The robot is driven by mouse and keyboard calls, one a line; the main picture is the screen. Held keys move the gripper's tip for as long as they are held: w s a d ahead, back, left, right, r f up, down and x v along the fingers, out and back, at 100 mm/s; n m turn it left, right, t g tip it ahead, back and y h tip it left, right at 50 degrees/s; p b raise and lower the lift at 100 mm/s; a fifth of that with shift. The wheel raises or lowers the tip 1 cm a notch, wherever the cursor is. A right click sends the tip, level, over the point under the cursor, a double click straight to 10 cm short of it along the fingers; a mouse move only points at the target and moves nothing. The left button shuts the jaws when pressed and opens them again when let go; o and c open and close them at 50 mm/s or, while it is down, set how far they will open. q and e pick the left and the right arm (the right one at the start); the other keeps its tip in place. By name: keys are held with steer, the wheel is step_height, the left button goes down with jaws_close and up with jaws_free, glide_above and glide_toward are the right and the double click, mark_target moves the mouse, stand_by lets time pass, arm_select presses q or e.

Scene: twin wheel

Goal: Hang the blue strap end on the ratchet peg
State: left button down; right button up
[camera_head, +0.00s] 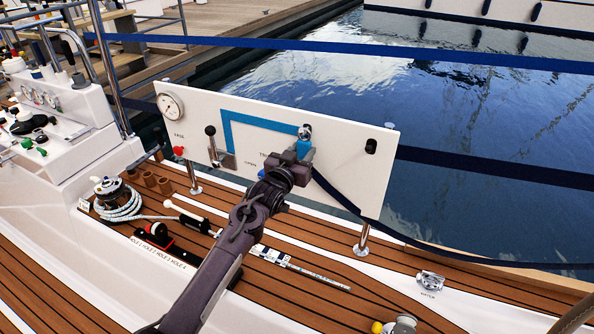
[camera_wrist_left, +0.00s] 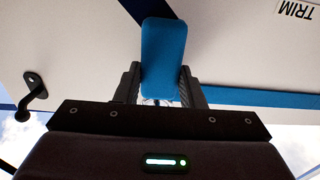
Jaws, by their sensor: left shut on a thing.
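My left gripper (camera_head: 303,156) is in front of the white panel, near its upper middle. It is shut on the blue strap end (camera_wrist_left: 162,57), a bright blue rounded tab held between both fingers in the left wrist view. The tab also shows small in the head view (camera_head: 303,149). A dark blue strap (camera_head: 335,193) runs from it down to the right. A silvery round fitting (camera_head: 305,132) shows just above the gripper. A dark hook-like peg (camera_head: 371,147) is on the panel's right part, apart from the strap end; it also shows in the left wrist view (camera_wrist_left: 35,90). I cannot tell which is the ratchet peg. My right gripper is out of view.
The white panel (camera_head: 345,178) stands on short metal posts over the teak deck (camera_head: 290,290). It carries a gauge (camera_head: 170,106) and a black-knobbed lever (camera_head: 213,142). A winch with rope (camera_head: 115,198) is at left. Blue straps (camera_head: 400,54) cross behind, before open water.

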arm_select(q)
steer(key=shift+f, duration=0.15)
steer(key=c, duration=0.9)
jaws_free()
steer(key=shift+o, duration=0.2)
